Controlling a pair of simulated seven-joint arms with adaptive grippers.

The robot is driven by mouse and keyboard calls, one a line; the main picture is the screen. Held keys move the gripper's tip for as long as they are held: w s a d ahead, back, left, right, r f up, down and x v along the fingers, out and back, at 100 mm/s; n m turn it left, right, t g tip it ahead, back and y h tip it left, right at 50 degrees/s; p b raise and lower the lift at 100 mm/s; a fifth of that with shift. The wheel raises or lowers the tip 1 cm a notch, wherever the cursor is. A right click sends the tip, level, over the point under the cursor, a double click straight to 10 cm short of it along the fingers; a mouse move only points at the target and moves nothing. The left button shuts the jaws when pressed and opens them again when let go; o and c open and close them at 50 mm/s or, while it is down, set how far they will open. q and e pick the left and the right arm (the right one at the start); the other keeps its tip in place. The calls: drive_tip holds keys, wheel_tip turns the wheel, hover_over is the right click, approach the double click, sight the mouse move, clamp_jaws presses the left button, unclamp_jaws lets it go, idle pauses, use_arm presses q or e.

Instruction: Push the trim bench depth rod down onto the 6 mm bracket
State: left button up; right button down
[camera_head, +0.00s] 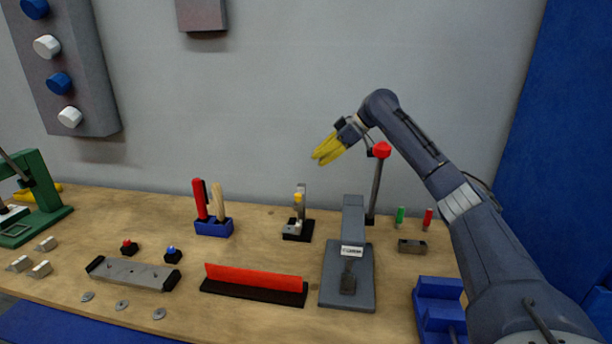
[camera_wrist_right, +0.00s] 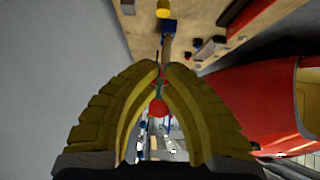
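A small gauge stand with a black base (camera_head: 298,235) stands mid-bench; I take its yellow-topped upright part (camera_head: 297,198) for the depth rod. A small grey piece (camera_head: 291,226) at its foot may be the bracket; its size cannot be read. A yellow knob (camera_wrist_right: 163,11), likely the rod's, shows at the top of the right wrist view. My right gripper (camera_head: 318,159) is up in the air, above and right of the stand, apart from it. Its yellow fingers (camera_wrist_right: 161,66) lean together at the tips with nothing evident held. My left gripper is not in view.
A grey press (camera_head: 335,275) with a red-knobbed lever (camera_head: 382,150) stands right of the gauge. A blue tool holder (camera_head: 214,228) is to its left. A red bar (camera_head: 250,279) lies in front. Loose metal pieces (camera_head: 40,270) sit at the far left.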

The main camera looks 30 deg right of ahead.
hover_over(298, 195)
wheel_tip(298, 195, down, 7)
drive_tip(key=shift+w+a+f, duration=0.1)
drive_tip(key=shift+w+a, duration=0.05)
wheel_tip(298, 195, down, 3)
drive_tip(key=shift+r, duration=0.1)
drive_tip(key=shift+f, duration=0.5)
drive_tip(key=shift+f, duration=0.8)
drive_tip(key=shift+r, duration=0.15)
